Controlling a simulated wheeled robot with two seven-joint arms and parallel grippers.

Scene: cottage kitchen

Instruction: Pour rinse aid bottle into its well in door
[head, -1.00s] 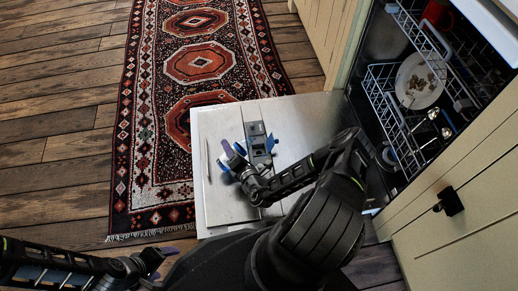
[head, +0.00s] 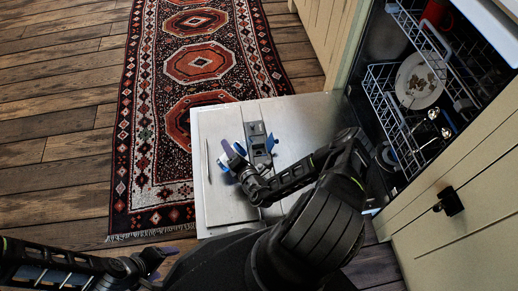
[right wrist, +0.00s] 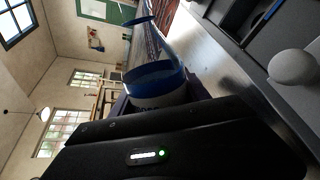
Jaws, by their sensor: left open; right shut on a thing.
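The rinse aid bottle (head: 232,162), white and blue, is tilted over the open dishwasher door (head: 213,200), just left of the dispenser (head: 258,139). My right gripper (head: 236,158) is shut on the bottle. In the right wrist view the bottle (right wrist: 158,82) shows a translucent blue part and a white part, partly hidden by my gripper. The dispenser has a grey body and a blue part near its lower end. I cannot tell its well clearly, nor whether liquid flows. My left gripper (head: 152,262) is open and empty, low at left, away from the door.
The dishwasher racks (head: 395,115) at right hold a plate (head: 419,83) with food bits and a red mug (head: 438,13). A patterned rug (head: 150,150) lies left of the door. A white rounded thing (right wrist: 292,67) shows in the right wrist view.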

